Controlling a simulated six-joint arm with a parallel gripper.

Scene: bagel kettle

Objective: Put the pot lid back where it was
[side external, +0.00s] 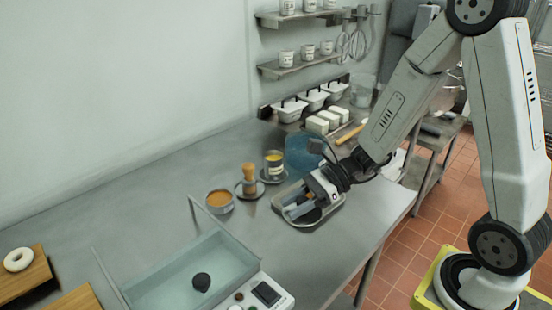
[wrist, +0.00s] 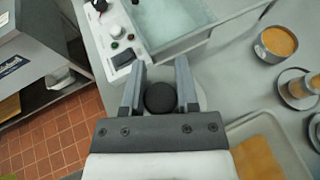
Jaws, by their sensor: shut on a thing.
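My gripper (wrist: 160,82) has its two grey fingers closed on either side of a round black knob (wrist: 160,97). A pale disc, which looks like the pot lid (wrist: 201,97), shows partly beside the right finger; the rest is hidden. In the side view my gripper (side external: 294,212) is low over the metal tray (side external: 328,220), and the lid cannot be made out there. An open round pot with orange contents (side external: 220,201) stands left of the tray. It also shows at the upper right of the wrist view (wrist: 276,42). I cannot tell whether the lid touches anything below.
A wooden-handled item (side external: 249,180) and a yellow-filled cup (side external: 274,163) stand behind the tray. The counter's back left is clear.

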